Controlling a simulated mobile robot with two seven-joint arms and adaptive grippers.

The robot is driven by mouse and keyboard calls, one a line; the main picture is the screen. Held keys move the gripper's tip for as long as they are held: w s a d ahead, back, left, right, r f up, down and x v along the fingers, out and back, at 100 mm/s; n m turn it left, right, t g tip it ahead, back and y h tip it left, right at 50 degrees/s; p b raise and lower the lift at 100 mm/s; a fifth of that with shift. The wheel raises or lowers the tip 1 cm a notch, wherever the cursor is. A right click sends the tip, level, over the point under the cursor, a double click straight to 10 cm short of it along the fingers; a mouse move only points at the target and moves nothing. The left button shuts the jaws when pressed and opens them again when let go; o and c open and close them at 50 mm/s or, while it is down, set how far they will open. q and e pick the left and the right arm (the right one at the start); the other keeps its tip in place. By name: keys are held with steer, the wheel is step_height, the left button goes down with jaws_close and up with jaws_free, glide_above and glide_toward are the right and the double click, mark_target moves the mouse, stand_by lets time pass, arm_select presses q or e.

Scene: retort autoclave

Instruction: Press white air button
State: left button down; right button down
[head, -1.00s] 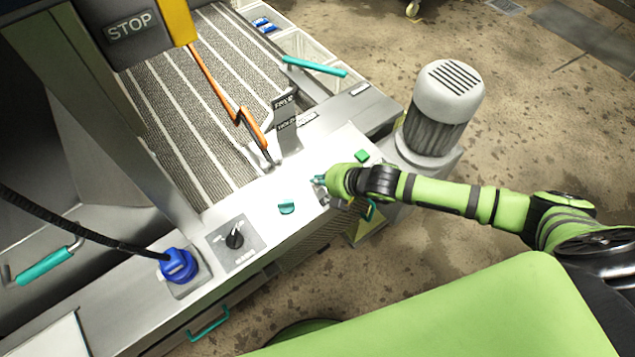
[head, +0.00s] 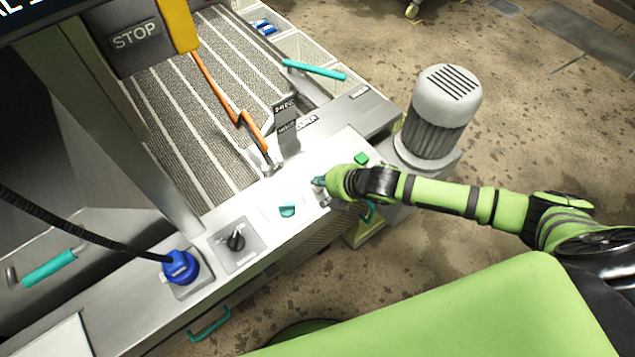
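My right arm reaches in from the right, and its gripper (head: 320,184) is over the light control panel (head: 265,222) on the machine's front ledge. The gripper points left and down, at or just above the panel between a green button (head: 361,158) and a teal knob (head: 288,210). Its fingertips are small and partly hidden by the wrist, so I cannot tell whether they are open or shut. I cannot make out a white air button; the gripper covers that part of the panel. My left gripper is not in view.
A black rotary switch (head: 236,240) and a blue plug (head: 179,266) with a black cable sit left on the ledge. An orange-handled lever (head: 253,131) stands behind the panel. A grey motor (head: 441,110) stands to the right. A teal handle (head: 314,69) crosses the back.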

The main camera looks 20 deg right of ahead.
mark_target(320, 189)
steer(key=shift+r, duration=0.25)
step_height(320, 189, up, 5)
steer(key=p, duration=0.5)
stand_by(0.4)
stand_by(0.4)
